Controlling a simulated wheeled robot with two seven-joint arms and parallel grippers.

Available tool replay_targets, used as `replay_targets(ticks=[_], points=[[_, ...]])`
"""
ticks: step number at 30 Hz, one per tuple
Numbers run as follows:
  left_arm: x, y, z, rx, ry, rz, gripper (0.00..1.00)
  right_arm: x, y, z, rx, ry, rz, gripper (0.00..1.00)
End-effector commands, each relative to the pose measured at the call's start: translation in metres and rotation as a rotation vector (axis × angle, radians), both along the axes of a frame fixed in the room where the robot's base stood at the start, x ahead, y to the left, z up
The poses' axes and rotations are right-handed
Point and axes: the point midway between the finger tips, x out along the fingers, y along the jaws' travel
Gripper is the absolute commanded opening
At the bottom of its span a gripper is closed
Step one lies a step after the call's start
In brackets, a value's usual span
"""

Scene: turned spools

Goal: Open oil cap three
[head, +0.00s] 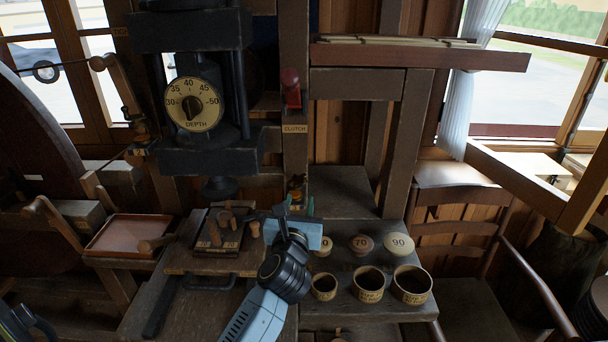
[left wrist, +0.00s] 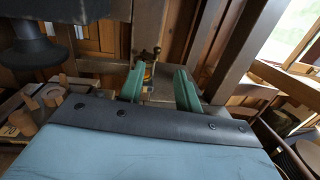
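A small amber and brass fitting (head: 296,187), perhaps an oiler, stands on the wooden frame behind my left gripper (head: 298,207). In the left wrist view it shows as a brass knob over a yellow body (left wrist: 149,72), between the green fingers and beyond them. My left gripper (left wrist: 160,70) is open, its fingers apart, and I see nothing held. I cannot make out a number three or a separate cap on the fitting. The gripper body hides part of the bench below it.
Round lids marked 70 (head: 361,244) and 90 (head: 399,245) lie on the bench behind several open cups (head: 411,285). A wooden block with pegs (head: 222,232) and a pinkish tray (head: 127,234) are at left. A depth dial (head: 194,104) and red clutch handle (head: 290,88) are above.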

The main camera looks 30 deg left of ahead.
Motion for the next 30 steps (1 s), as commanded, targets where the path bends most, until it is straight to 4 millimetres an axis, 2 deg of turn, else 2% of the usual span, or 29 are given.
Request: replay_targets(ticks=[5,8,21,30], points=[[0.01,0.007,-0.003,-0.059,0.005,0.012,0.34,0.0,0.001,0.001,0.001,0.0,-0.001,0.34],[0.023,0.014,-0.002,-0.056,0.005,0.013,0.34,0.0,0.001,0.001,0.002,0.0,0.0,0.34],[0.098,0.051,-0.003,-0.054,0.004,0.012,0.34,0.0,0.001,-0.004,0.002,0.001,0.0,0.34],[0.119,0.061,-0.003,-0.054,0.005,0.01,0.34,-0.001,0.001,-0.007,0.002,0.001,0.0,0.34]])
